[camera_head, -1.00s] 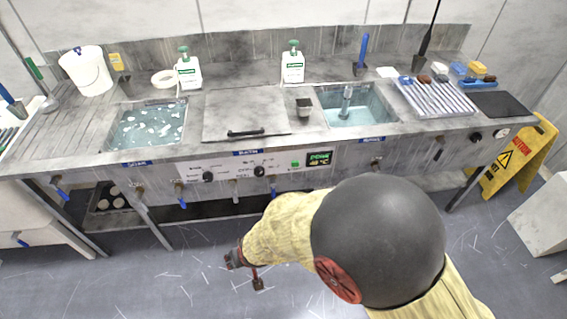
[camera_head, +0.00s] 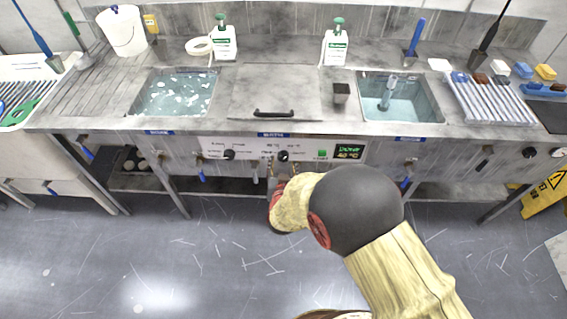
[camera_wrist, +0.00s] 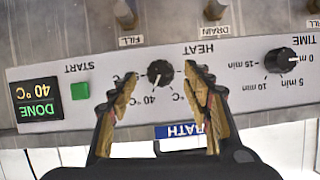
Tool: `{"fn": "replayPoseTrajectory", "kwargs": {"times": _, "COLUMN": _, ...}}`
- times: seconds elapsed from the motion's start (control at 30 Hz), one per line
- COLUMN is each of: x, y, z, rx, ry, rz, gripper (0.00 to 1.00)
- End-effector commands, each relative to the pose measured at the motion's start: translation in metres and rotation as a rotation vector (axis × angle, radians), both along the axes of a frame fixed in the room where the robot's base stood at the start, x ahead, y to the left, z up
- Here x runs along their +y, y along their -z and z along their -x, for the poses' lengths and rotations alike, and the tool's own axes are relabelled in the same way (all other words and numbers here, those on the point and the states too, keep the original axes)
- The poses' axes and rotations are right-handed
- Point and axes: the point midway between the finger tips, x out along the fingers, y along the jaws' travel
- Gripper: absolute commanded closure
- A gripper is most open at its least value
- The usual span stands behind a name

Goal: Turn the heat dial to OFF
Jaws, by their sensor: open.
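The heat dial (camera_wrist: 159,73) is a round black knob on the white control panel (camera_wrist: 230,90), which appears upside down in the wrist view. Its pale mark seems to point near the 40 °C label; I cannot read its setting surely. The OFF label is not legible. My gripper (camera_wrist: 161,76) is open, with one finger on each side of the dial in this view. I cannot tell whether they touch it. In the head view, the heat dial (camera_head: 284,156) sits just above my gripper (camera_head: 278,174), which my arm partly hides.
The time dial (camera_wrist: 281,61) is right of the heat dial in the wrist view. The green start button (camera_wrist: 81,91) and a display (camera_wrist: 38,100) reading DONE, 40 °C are left. Fill and drain valves (camera_wrist: 125,14) stick out nearby. A lid with a handle (camera_head: 274,113) is above the panel.

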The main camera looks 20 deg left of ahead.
Motion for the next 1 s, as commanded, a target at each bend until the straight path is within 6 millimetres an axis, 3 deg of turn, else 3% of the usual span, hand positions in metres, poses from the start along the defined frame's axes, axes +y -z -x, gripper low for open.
{"fn": "replayPoseTrajectory", "kwargs": {"times": 0.23, "x": 0.007, "y": 0.011, "z": -0.025, "rx": 0.0, "ry": 0.001, "rz": -0.002, "gripper": 0.51}}
{"fn": "replayPoseTrajectory", "kwargs": {"times": 0.57, "x": 0.008, "y": 0.012, "z": -0.029, "rx": 0.001, "ry": -0.001, "rz": 0.0, "gripper": 0.51}}
{"fn": "replayPoseTrajectory", "kwargs": {"times": 1.0, "x": 0.008, "y": 0.012, "z": -0.029, "rx": 0.001, "ry": -0.001, "rz": 0.0, "gripper": 0.75}}
